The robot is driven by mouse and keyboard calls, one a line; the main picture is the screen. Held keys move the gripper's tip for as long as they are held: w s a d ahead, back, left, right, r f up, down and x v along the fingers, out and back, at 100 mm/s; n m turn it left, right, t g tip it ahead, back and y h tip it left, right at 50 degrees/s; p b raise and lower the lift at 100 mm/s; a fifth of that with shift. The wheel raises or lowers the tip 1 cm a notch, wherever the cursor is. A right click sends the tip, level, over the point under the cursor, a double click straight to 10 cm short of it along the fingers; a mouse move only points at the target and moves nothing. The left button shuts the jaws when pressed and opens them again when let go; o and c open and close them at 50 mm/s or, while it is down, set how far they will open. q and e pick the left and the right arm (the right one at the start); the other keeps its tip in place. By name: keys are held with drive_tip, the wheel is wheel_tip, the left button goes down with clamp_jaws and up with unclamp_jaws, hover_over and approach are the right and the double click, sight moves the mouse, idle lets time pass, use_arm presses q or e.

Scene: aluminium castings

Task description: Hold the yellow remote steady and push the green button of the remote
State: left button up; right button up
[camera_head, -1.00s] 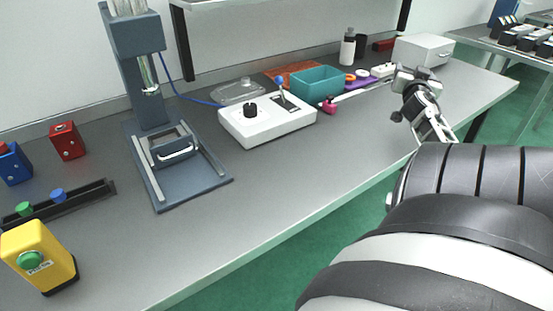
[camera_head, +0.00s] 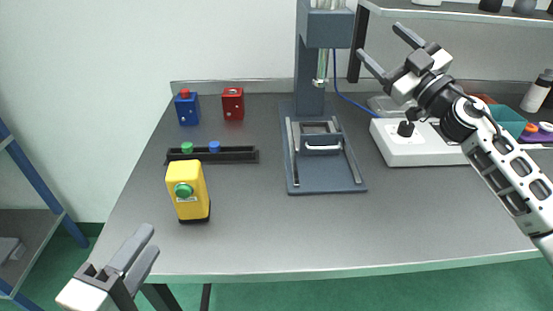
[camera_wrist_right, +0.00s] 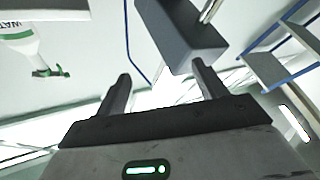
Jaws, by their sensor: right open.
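The yellow remote (camera_head: 187,192) stands upright on the left part of the table in the head view, its green button (camera_head: 183,190) facing me. My left gripper (camera_head: 152,240) is at the lower left, in front of the remote and apart from it. Its two fingers look close together, and I cannot tell whether they touch. My right gripper (camera_head: 380,42) is raised over the back right of the table, far from the remote. It is open and empty. The right wrist view shows its spread fingers (camera_wrist_right: 160,78) with nothing between them.
Behind the remote is a black holder (camera_head: 235,156) with green and blue buttons. Blue (camera_head: 187,110) and red (camera_head: 233,105) boxes stand behind that. A grey press (camera_head: 327,180) stands mid-table, and a white control box (camera_head: 405,152) is to its right. The front of the table is clear.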

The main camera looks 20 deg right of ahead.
drive_tip(key=a+f+n+g+y, duration=0.25)
drive_tip(key=a+n+y, duration=0.25)
drive_tip(key=a, duration=0.6)
drive_tip(key=n+g+y, duration=0.1)
drive_tip(key=g+y, duration=0.2)
drive_tip(key=g, duration=1.3)
approach(190, 195)
drive_tip(key=d, duration=0.5)
drive_tip(key=x, duration=0.5)
drive_tip(key=w+x, duration=0.1)
drive_tip(key=x, duration=1)
drive_tip(key=shift+w+d, duration=0.1)
drive_tip(key=shift+w, duration=0.1)
drive_tip(key=c, duration=1.1)
use_arm(q)
clamp_jaws()
use_arm(e)
drive_tip(key=shift+c, duration=0.2)
